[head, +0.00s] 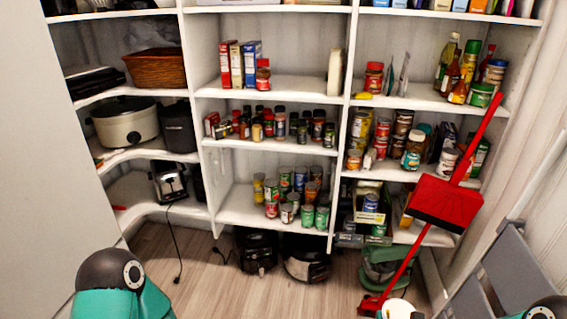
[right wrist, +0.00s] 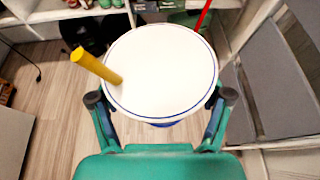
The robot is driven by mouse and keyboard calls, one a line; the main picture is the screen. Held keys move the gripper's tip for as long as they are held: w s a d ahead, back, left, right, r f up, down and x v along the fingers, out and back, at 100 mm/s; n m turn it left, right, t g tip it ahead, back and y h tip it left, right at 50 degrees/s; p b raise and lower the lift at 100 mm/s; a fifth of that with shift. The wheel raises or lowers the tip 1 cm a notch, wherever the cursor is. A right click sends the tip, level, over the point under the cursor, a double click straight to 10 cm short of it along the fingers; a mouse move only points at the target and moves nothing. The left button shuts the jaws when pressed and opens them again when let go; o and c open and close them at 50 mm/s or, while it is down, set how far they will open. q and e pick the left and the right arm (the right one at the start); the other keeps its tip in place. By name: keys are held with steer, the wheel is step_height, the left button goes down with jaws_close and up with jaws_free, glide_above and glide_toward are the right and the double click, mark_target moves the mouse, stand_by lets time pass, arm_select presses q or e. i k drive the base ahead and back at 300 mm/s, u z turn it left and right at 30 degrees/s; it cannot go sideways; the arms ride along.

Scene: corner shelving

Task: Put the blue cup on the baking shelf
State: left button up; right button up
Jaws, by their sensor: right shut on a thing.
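In the right wrist view, a round white top with a thin blue rim (right wrist: 165,72) fills the space between the fingers of my right gripper (right wrist: 160,112), which is shut on it. A little blue shows below the rim, so it appears to be the blue cup. A yellow stick-like piece (right wrist: 97,66) stands out of its top left. In the head view the cup's white top (head: 396,308) shows at the bottom edge, below the shelves. My left gripper is out of view; only part of my left arm shows. Shelves line the corner; no label marks the baking shelf.
Upright boxes (head: 237,64) and a jar (head: 263,76) stand on the middle upper shelf, with bare shelf to their right. Spice jars and cans fill shelves below. A red broom and dustpan (head: 445,203) lean at right, near grey folded steps (head: 510,270). Appliances (head: 306,258) stand on the floor.

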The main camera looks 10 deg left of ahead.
mark_target(296, 91)
steer(key=u, duration=0.25)
steer(key=i, duration=1.7)
steer(key=u, duration=0.25)
